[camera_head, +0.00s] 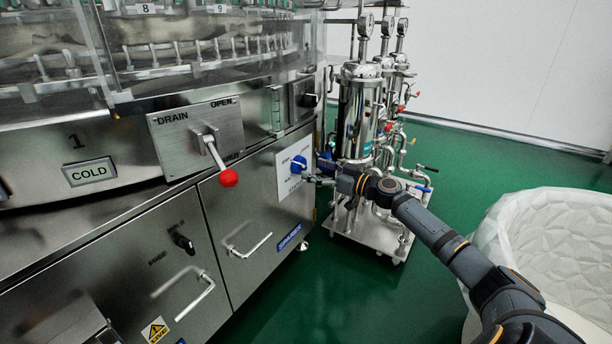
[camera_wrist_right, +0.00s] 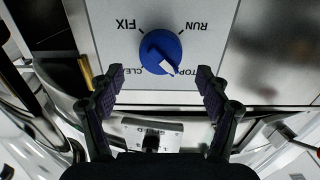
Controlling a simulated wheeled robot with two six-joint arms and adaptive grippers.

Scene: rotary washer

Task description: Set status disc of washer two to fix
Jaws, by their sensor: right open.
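The status disc is a round blue knob (camera_wrist_right: 161,52) with a white pointer, on a light panel (camera_wrist_right: 100,20). In the right wrist view its pointer aims to the lower right, at the STOP label. FIX (camera_wrist_right: 128,24) is at upper left, RUN at upper right and a partly hidden CLE label at lower left. The labels appear upside down there. The blue disc (camera_head: 299,164) also shows in the head view. My right gripper (camera_wrist_right: 160,84) is open, its fingers apart just short of the disc and not around it. My right gripper (camera_head: 316,178) is beside the panel in the head view.
A drain lever with a red ball (camera_head: 228,177) sticks out left of the panel. Cabinet handles (camera_head: 250,246) are below. A steel filter cart (camera_head: 362,110) stands close behind my right arm. A white lined bin (camera_head: 560,240) is at the right. Green floor between is clear.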

